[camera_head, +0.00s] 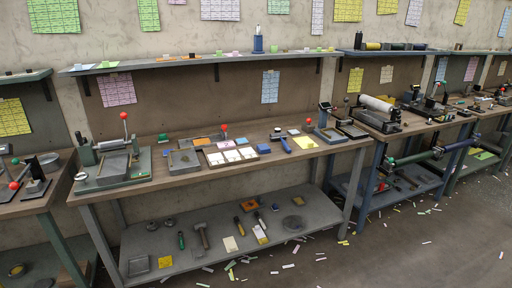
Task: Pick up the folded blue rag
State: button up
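A small, flat blue item (263,148) lies on the top of the middle workbench (200,175), right of the tray with white cards. It looks like the folded blue rag, but it is too small to be sure. A longer blue object (286,145) lies just right of it, apart from it. My gripper is not in view.
A press with a red-knobbed lever (124,117) stands at the bench's left end, and a tray of white cards (231,155) near its middle. The lower shelf (180,238) holds several tools. Paper scraps litter the open floor (400,240) at the front right.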

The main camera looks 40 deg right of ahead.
aim_at(264, 148)
jog(key=i, duration=0.85)
jog(key=z, duration=0.05)
